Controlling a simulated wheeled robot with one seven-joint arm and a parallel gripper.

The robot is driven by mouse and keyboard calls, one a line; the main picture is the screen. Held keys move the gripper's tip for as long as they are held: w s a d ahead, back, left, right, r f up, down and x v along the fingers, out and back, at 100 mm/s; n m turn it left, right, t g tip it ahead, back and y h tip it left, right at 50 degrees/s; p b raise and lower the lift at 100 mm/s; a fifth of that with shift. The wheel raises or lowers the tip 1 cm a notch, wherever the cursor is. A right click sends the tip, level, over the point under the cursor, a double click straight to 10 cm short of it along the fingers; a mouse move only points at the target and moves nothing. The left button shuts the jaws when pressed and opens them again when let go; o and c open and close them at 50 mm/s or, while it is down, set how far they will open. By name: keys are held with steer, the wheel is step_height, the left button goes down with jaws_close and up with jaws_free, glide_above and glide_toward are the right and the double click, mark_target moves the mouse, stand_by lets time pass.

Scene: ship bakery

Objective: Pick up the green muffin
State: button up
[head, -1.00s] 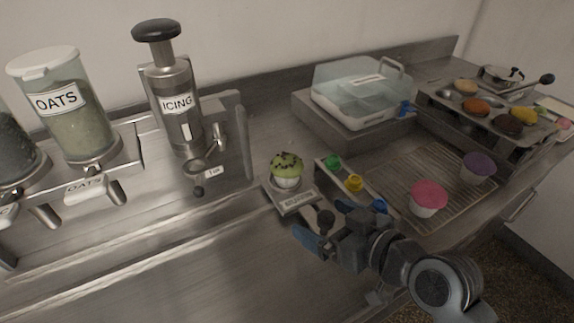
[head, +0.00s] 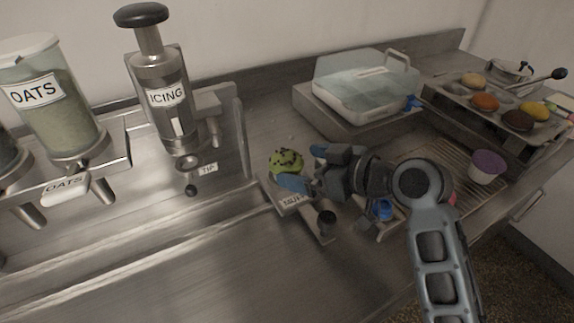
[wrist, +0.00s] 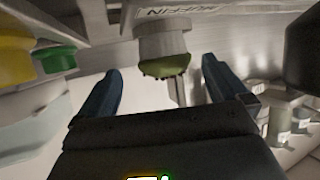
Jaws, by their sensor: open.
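The green muffin (head: 286,160), dotted with dark bits, stands on a small metal stand with a label (head: 292,201) that is partly hidden. My gripper (head: 306,167) is just right of the muffin in the head view and covers its lower right side. In the wrist view the muffin (wrist: 165,66) appears upside down, beyond and between the two open blue fingertips (wrist: 160,80). The fingers do not appear to touch it. The space between them is empty close to the palm.
The icing dispenser (head: 160,95) stands left of the muffin. A clear-lidded box (head: 365,85) stands behind. The counter in front is clear.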

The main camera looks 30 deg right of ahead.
mark_target(280, 160)
steer(key=x, duration=0.2)
steer(key=p+x, duration=0.1)
steer(key=x, duration=0.1)
steer(key=p+x, duration=0.1)
steer(key=x, duration=0.1)
steer(key=shift+w+a+r, duration=0.15)
steer(key=shift+w+a, duration=0.2)
steer(key=shift+a, duration=0.05)
steer(key=shift+c, duration=0.2)
steer(key=c, duration=0.8)
